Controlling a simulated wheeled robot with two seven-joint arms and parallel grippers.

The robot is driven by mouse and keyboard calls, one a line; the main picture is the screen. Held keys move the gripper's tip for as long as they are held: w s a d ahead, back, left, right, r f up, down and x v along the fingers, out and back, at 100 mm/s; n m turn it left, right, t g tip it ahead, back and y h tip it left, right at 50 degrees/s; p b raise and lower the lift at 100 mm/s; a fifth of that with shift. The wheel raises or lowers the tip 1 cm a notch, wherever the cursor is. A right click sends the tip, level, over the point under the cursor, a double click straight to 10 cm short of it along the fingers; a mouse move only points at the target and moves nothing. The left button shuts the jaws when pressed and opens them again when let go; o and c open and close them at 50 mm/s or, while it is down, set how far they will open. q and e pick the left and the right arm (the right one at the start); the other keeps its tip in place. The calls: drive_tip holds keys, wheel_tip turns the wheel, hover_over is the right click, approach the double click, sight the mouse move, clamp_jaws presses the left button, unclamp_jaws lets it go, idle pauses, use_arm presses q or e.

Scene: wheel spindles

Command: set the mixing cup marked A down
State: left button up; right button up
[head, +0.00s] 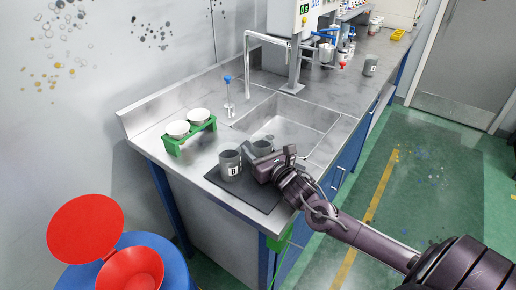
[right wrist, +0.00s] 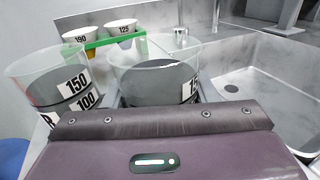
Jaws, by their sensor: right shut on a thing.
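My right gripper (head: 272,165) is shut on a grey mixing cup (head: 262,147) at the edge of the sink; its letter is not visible. In the right wrist view this cup (right wrist: 155,82) is clear above and dark below, upright, right in front of the gripper body. Whether its base touches the surface is hidden. A second grey cup, marked B (head: 231,170), stands upright on the black mat (head: 242,205) just to the left; it also shows in the right wrist view (right wrist: 50,75), with 150 and 100 labels. My left gripper is not in view.
A green rack (head: 188,136) with two white cups stands at the back left of the steel counter. The sink (head: 300,125) lies behind the gripper, with a blue-handled tap (head: 229,92) beside it. Another grey cup (head: 371,65) stands farther along. The mat's front part is bare.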

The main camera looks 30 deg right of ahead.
drive_tip(key=o, duration=0.6)
drive_tip(key=shift+f, duration=0.15)
drive_tip(key=shift+c, duration=0.2)
drive_tip(key=o, duration=0.4)
drive_tip(key=shift+o, duration=0.2)
